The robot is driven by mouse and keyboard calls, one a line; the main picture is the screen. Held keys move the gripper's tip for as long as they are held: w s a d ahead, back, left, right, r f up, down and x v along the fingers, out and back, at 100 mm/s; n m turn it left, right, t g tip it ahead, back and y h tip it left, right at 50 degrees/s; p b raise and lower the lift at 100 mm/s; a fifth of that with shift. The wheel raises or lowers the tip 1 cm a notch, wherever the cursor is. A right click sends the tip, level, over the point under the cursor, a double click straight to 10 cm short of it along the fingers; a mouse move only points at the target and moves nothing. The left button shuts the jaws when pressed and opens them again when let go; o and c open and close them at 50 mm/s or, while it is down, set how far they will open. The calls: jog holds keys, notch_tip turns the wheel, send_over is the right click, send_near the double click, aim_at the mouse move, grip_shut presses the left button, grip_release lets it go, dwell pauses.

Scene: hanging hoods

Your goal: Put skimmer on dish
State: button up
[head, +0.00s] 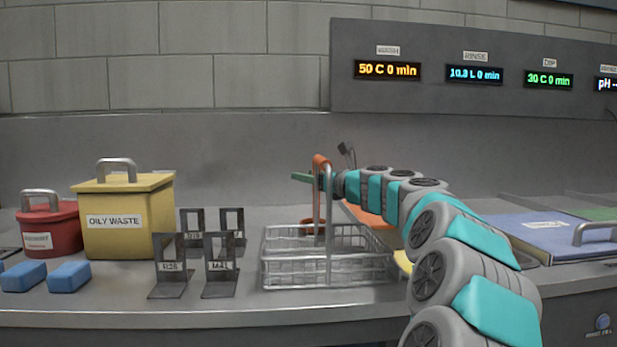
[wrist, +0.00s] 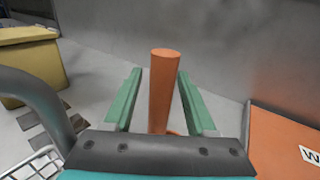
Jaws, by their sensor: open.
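My gripper (head: 303,177) is open, reaching left above the wire basket. In the wrist view its green fingers (wrist: 162,100) stand on either side of an upright orange handle (wrist: 164,85), with a gap on each side. The handle seems to be the skimmer's; its top shows in the head view (head: 320,160), beside the basket's tall grey handle.
The wire basket (head: 290,272) stands at the counter's front; its grey handle (wrist: 38,100) rises close to my gripper. Label stands (head: 220,265), a yellow bin (head: 115,237) and a red pot (head: 50,230) are left. An orange labelled panel (wrist: 280,140) and blue lid (head: 540,235) lie right.

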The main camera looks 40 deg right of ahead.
jog(key=s, duration=1.2)
jog(key=shift+d, duration=0.25)
jog(key=shift+s+r, duration=0.1)
